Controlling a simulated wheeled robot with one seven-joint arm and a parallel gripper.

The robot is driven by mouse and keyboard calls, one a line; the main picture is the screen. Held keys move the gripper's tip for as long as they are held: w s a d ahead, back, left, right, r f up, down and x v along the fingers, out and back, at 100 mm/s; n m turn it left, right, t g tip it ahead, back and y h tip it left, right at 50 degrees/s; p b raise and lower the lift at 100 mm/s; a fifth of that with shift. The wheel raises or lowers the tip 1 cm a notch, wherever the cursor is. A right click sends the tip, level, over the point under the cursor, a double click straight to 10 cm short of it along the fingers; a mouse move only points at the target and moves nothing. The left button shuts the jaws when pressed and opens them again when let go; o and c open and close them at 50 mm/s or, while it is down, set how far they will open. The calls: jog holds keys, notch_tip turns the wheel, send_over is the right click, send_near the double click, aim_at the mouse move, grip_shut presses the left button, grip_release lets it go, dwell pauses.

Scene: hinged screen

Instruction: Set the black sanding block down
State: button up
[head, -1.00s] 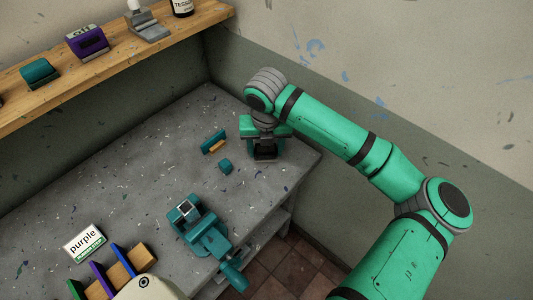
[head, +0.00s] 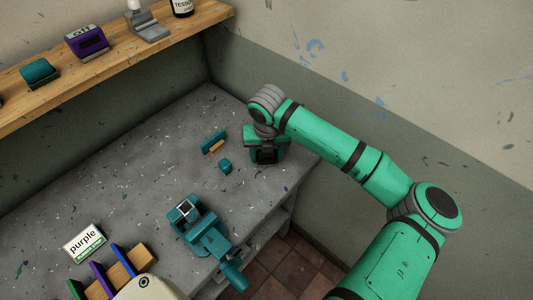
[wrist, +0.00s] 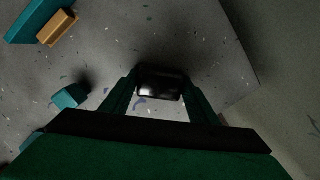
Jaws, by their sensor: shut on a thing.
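The black sanding block (wrist: 161,82) sits between the two fingers of my gripper (wrist: 160,100) in the wrist view. My gripper is shut on it. In the head view my gripper (head: 266,153) is near the right back part of the grey workbench (head: 130,150), with the dark block (head: 267,156) below my wrist. The block is very close to the bench top; I cannot tell whether it touches it.
Left of my gripper are a small teal block (head: 225,167) and a teal piece with a tan strip (head: 213,142). A teal vise (head: 205,225) stands at the front edge. A wooden shelf (head: 110,55) runs above.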

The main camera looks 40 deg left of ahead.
aim_at(267, 159)
jog(key=o, duration=1.1)
notch_tip(267, 159, up, 12)
jog(key=s+d, duration=0.1)
jog(key=shift+s, duration=0.2)
jog(key=shift+d+r, duration=0.1)
jog(key=shift+d, duration=0.05)
